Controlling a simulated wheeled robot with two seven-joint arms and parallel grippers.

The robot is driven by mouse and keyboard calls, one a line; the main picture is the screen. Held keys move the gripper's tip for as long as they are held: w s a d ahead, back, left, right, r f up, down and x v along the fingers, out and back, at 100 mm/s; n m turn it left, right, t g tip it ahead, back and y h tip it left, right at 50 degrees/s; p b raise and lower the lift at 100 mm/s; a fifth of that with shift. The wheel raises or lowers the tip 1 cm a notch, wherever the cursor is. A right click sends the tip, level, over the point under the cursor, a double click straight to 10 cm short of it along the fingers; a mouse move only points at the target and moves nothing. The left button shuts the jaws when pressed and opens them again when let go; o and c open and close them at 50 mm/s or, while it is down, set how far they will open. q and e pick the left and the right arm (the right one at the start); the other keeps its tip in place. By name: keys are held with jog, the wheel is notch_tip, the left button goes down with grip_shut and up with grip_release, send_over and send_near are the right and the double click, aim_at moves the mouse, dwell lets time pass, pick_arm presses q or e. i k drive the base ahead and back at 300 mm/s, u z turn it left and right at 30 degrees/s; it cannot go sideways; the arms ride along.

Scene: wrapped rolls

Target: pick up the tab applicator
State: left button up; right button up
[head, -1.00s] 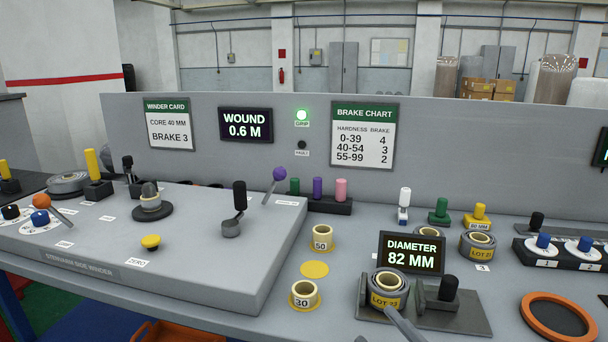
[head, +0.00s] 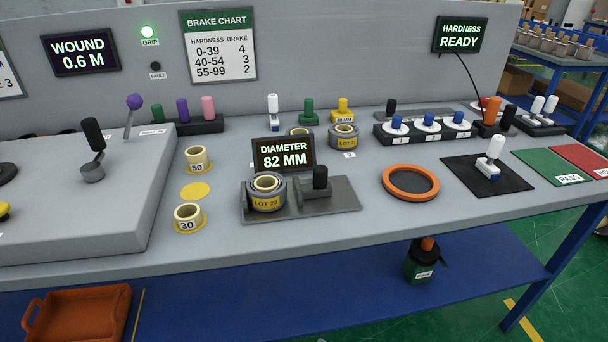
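No label in view names the tab applicator, and I cannot tell for certain which tool it is. Upright-handled tools at the back of the bench include a white one (head: 273,105), a green one (head: 309,112) and a yellow one (head: 342,109) above an "80 MM" label. Another white-handled tool with a blue base (head: 490,160) stands on a black mat at the right. A LOT 23 roll (head: 266,194) sits on the grey diameter gauge (head: 335,197), behind which the display reads 82 MM. Neither of my grippers is in view.
A LOT 21 roll (head: 344,137) stands behind the gauge. An orange ring (head: 411,182) lies to its right. Yellow-based cores marked 50 (head: 197,159) and 30 (head: 188,217) stand left. The winder (head: 80,225) fills the left. Bare bench shows along the front.

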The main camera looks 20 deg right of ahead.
aim_at(485, 166)
jog(key=z, duration=3.95)
jog(key=i, duration=1.15)
jog(key=u, duration=2.9)
